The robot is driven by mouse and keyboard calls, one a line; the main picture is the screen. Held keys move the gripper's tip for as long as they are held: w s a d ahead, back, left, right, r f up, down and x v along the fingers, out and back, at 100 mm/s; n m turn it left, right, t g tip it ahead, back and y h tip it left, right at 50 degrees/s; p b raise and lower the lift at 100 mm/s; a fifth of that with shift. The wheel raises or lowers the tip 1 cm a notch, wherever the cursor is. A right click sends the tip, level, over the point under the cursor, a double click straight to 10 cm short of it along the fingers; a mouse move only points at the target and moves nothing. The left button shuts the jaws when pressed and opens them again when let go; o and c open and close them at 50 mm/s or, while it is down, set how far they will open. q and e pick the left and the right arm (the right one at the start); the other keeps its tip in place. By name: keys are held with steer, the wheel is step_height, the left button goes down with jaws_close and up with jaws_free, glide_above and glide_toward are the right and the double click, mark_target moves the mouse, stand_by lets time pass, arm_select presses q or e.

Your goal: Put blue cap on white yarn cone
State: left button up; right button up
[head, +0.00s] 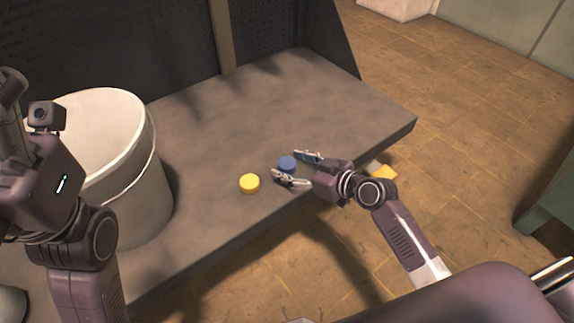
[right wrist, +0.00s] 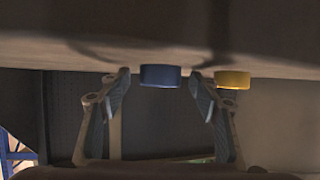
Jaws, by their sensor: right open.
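The blue cap (head: 287,163) lies on the grey bench top near its front edge. My right gripper (head: 284,166) is open with its fingers on either side of the cap. In the right wrist view the blue cap (right wrist: 160,76) shows between the two fingertips (right wrist: 159,80), with a gap at each side. My left arm stands at the left edge of the head view; its gripper (head: 12,100) is partly cut off and its fingers are unclear. I cannot make out a white yarn cone in either view.
A yellow cap (head: 249,184) lies left of the blue one, also in the right wrist view (right wrist: 232,79). A large white bucket (head: 150,175) stands on the left of the bench (head: 210,120). The back right of the bench is clear.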

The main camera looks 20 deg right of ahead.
steer(key=c, duration=0.9)
steer(key=shift+c, duration=0.2)
steer(key=shift+r, duration=0.15)
